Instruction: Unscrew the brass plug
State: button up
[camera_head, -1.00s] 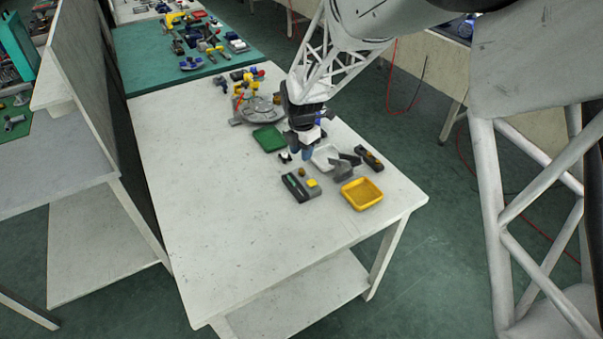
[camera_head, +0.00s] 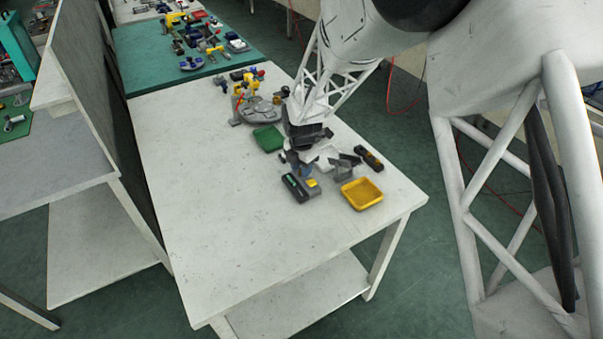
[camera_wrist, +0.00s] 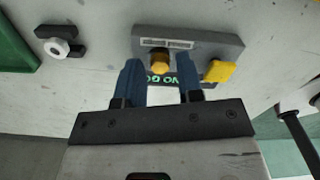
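A grey block (camera_head: 296,189) lies on the white table in the head view. In the wrist view the block (camera_wrist: 205,45) carries a round brass-coloured plug (camera_wrist: 160,65), a yellow piece (camera_wrist: 218,72) at its right and green lettering. My gripper (camera_head: 304,172) is just above the block, pointing down. In the wrist view its two blue fingers are apart, with the plug showing in the gap near the fingertips. I cannot tell how far above the plug they are; no contact is visible. In the head view my gripper hides the plug.
A green tray (camera_head: 269,138) lies behind, a yellow tray (camera_head: 362,193) to the right, and a white tray (camera_head: 328,158) behind my gripper. A small black-and-white part (camera_wrist: 62,48) sits left of the block. A grey round fixture (camera_head: 258,110) stands farther back. The table's front left is clear.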

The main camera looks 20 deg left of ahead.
dwell(0.6)
grip_shut()
